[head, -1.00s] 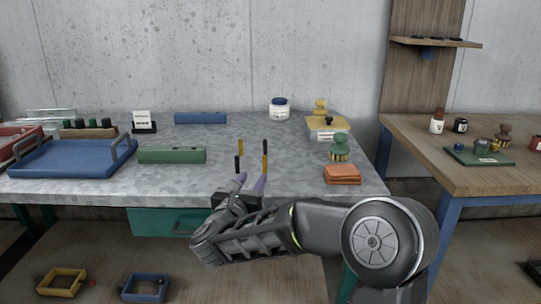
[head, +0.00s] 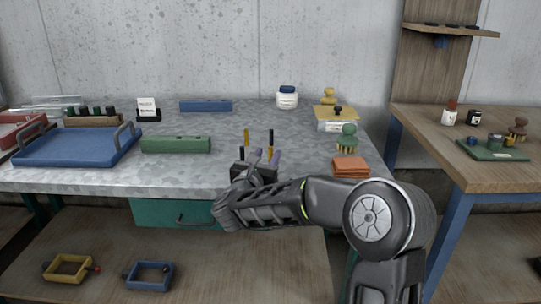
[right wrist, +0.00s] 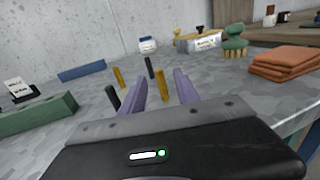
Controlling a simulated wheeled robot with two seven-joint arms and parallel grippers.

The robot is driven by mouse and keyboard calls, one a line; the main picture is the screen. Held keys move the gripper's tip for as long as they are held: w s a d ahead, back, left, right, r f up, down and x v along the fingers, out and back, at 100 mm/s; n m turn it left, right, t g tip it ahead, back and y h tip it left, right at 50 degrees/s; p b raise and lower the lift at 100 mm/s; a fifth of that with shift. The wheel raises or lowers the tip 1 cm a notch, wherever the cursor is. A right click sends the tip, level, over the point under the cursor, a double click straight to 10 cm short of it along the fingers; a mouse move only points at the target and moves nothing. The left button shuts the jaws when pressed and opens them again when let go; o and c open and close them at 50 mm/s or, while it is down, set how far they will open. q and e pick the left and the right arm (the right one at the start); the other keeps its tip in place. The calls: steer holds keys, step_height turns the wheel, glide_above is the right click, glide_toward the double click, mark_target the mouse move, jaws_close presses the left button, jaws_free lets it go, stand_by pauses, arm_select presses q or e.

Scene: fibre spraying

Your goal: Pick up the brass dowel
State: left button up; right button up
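Two brass dowels and two black dowels stand upright in a small cluster on the grey worktop (head: 215,172). The nearer brass dowel (head: 270,152) also shows in the right wrist view (right wrist: 160,86). The farther brass dowel (head: 246,136) is behind and left of it. One black dowel (right wrist: 149,67) stands at the back, the other (right wrist: 112,97) at the left, outside my left-hand finger. My right gripper (right wrist: 159,77) is open, its purple fingers spread either side of the nearer brass dowel, with gaps visible. Whether the fingertips reach fully around it is unclear. My left gripper is out of view.
A green block (head: 176,145) and a blue tray (head: 78,147) lie to the left. Orange cloths (head: 350,167) and a green-handled brush (head: 347,138) are at the right. A white jar (head: 287,98) stands at the back. Bare worktop surrounds the dowels.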

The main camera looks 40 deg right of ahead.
mark_target(271, 149)
steer(key=shift+w+d, duration=0.2)
steer(key=shift+d, duration=0.05)
steer(key=x, duration=0.6)
steer(key=shift+p, duration=0.3)
stand_by(0.4)
jaws_close()
stand_by(0.4)
